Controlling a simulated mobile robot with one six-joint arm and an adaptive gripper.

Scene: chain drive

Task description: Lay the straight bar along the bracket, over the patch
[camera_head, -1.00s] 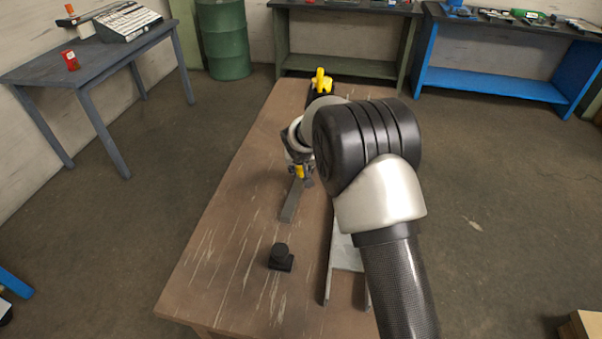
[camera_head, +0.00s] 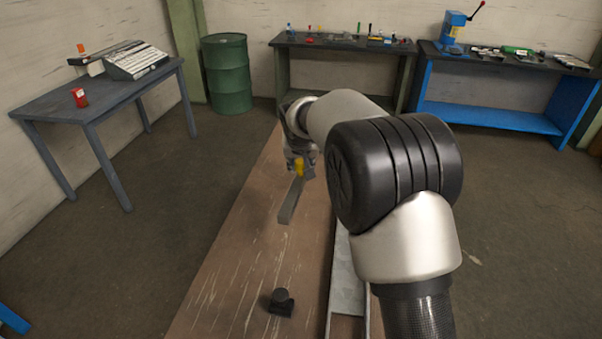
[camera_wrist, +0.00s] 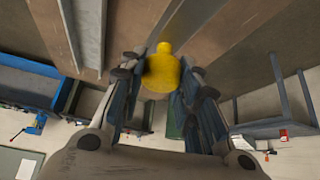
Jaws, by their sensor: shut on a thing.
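The straight bar (camera_head: 291,203) is dark grey and hangs from my gripper (camera_head: 300,166), sloping toward the viewer above the brown table. My gripper is shut on its far end. The bracket (camera_head: 342,272) is a pale grey channel with raised side rails, to the right of the bar. It also shows in the wrist view (camera_wrist: 88,32). My arm hides its far part. I cannot make out the patch for certain.
A small black block (camera_head: 281,302) stands on the table (camera_head: 225,290), left of the bracket. Bare tabletop lies around the block. A grey side table (camera_head: 110,95), a green barrel (camera_head: 227,75) and a blue bench (camera_head: 490,117) stand apart, beyond open floor.

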